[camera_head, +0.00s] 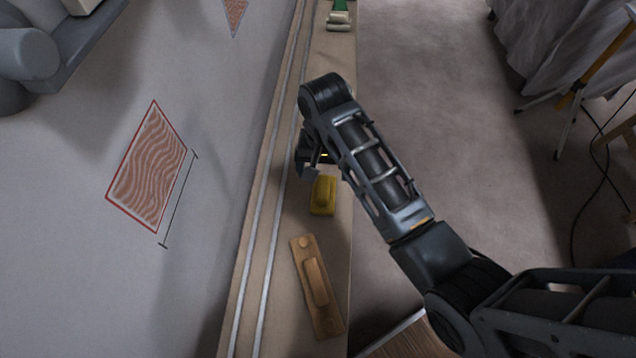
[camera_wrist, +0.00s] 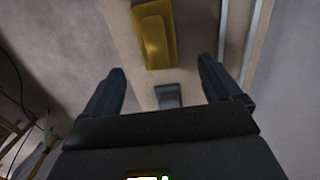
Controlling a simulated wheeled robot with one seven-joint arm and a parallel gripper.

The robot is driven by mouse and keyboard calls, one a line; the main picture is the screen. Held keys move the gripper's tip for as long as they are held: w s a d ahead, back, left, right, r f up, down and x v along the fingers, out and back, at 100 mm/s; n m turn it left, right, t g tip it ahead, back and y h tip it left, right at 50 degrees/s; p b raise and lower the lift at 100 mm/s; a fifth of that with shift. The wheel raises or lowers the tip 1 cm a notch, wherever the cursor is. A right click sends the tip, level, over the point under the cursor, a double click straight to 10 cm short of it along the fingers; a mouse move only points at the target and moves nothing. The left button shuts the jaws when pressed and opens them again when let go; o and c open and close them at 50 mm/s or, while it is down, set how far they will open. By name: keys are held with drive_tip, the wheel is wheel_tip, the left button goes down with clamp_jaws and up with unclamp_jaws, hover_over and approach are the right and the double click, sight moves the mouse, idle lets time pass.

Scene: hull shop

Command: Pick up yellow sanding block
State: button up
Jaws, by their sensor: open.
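The yellow sanding block (camera_head: 323,195) lies on a narrow wooden plank beside the hull wall in the head view. It also shows at the top of the wrist view (camera_wrist: 154,33), beyond the fingertips. My gripper (camera_head: 312,168) is just behind the block in the head view, partly hidden by my arm. In the wrist view my gripper (camera_wrist: 162,85) has its two fingers spread apart with nothing between them. The block is not between the fingers.
A long wooden sanding board (camera_head: 317,284) with a knob and handle lies nearer on the plank (camera_head: 285,225). A green-handled tool (camera_head: 339,16) lies at its far end. A grey block-like thing (camera_wrist: 168,95) shows beyond the fingers.

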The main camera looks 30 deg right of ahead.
sight(324, 187)
drive_tip(key=shift+s+a+f, duration=0.1)
drive_tip(key=shift+s+f, duration=0.05)
drive_tip(key=shift+f, duration=1)
drive_tip(key=shift+s+a+f, duration=0.1)
drive_tip(key=shift+s+f, duration=0.1)
drive_tip(key=shift+f, duration=1)
drive_tip(key=shift+s+f, duration=0.15)
drive_tip(key=shift+f, duration=1)
drive_tip(key=c, duration=1.2)
